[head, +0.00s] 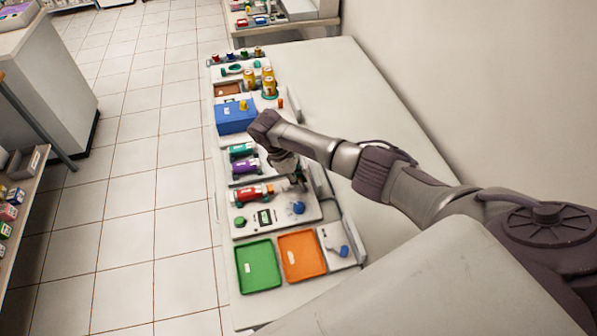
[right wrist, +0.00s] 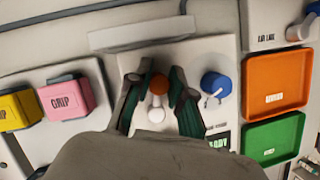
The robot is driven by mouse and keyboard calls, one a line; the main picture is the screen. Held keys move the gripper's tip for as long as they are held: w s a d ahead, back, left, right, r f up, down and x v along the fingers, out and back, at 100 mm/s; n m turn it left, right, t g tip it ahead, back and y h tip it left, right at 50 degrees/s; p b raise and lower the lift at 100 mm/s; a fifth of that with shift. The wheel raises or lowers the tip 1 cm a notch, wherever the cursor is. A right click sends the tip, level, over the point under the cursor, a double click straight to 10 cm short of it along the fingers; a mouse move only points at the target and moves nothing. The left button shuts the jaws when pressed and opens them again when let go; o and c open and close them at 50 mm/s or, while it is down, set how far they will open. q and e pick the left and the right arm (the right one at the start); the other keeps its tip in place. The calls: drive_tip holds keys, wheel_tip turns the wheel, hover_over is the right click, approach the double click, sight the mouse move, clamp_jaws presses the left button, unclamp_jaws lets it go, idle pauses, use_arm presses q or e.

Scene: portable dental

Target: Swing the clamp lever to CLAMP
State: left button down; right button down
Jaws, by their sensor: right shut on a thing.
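In the head view my right gripper (head: 294,178) reaches down onto the far right part of the unit (head: 247,231) and hides the lever. CLAMP lettering cannot be read. My left gripper is not in view.
A blue knob (right wrist: 215,84) stands close right of my fingers. An orange tray (right wrist: 275,83) and a green tray (right wrist: 271,139) lie beyond it. A pink GRIP block (right wrist: 66,97) and a yellow block (right wrist: 18,109) are at left. A blue box (head: 235,117) stands farther back.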

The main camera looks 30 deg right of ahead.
drive_tip(key=shift+s+a+m+g+y+p, duration=0.2)
drive_tip(key=shift+m+y+p, duration=0.1)
drive_tip(key=shift+m, duration=0.45)
drive_tip(key=shift+s+a+m+g+y+p, duration=0.15)
drive_tip(key=shift+m+y+p, duration=0.15)
drive_tip(key=shift+m, duration=0.4)
drive_tip(key=shift+s+a+m+g+y+p, duration=0.1)
drive_tip(key=shift+s+m+y+p, duration=0.15)
drive_tip(key=shift+m, duration=0.5)
drive_tip(key=c, duration=1)
unclamp_jaws()
drive_tip(key=shift+c, duration=0.2)
drive_tip(key=shift+r, duration=0.1)
drive_tip(key=v, duration=1.1)
drive_tip(key=shift+w+a+r, duration=0.2)
drive_tip(key=shift+r, duration=0.15)
